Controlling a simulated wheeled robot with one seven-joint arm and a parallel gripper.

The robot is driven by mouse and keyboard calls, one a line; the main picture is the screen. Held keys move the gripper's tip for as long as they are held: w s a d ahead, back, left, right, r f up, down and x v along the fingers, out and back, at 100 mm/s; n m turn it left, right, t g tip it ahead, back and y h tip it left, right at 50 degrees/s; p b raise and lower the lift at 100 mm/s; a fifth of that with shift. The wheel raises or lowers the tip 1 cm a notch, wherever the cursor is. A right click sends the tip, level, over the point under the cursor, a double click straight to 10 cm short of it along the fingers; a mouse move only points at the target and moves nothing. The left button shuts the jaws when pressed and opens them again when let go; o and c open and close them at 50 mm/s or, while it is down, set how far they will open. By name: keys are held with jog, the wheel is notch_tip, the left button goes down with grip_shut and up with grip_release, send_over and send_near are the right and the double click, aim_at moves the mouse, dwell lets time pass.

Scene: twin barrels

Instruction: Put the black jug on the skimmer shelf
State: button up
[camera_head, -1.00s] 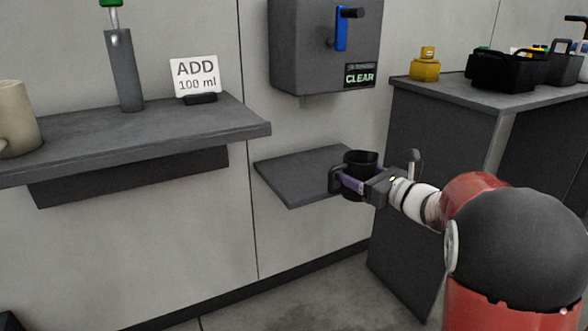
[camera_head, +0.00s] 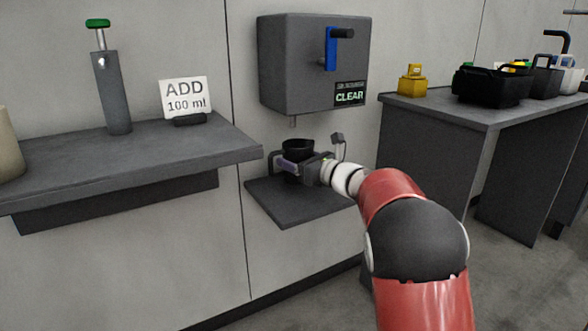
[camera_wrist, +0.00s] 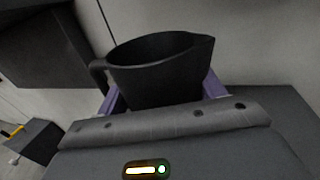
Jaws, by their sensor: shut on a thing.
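The black jug (camera_head: 298,150) is upright in my gripper (camera_head: 294,163), whose purple-lined fingers are shut on its sides. In the wrist view the jug (camera_wrist: 160,72) stands between the fingers, with its handle at left and its spout at right; its inside is dark. The small grey shelf (camera_head: 290,205) on the wall is below the jug, under the grey box (camera_head: 315,65) marked CLEAR. The jug appears to be over the shelf's back part; I cannot tell whether its base touches, as my gripper hides part of it.
The box has a blue lever (camera_head: 331,48) and a short spout (camera_head: 293,122) just above the jug. A counter (camera_head: 120,150) at left holds a dispenser (camera_head: 112,90) and an ADD 100 ml sign (camera_head: 186,98). A table (camera_head: 480,112) at right carries a yellow item (camera_head: 412,81) and black containers (camera_head: 490,85).

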jog(key=shift+w+a, duration=0.15)
jog(key=shift+a, duration=0.05)
jog(key=f, duration=0.3)
jog(key=shift+w+a+f, duration=0.25)
jog(key=o, duration=1.1)
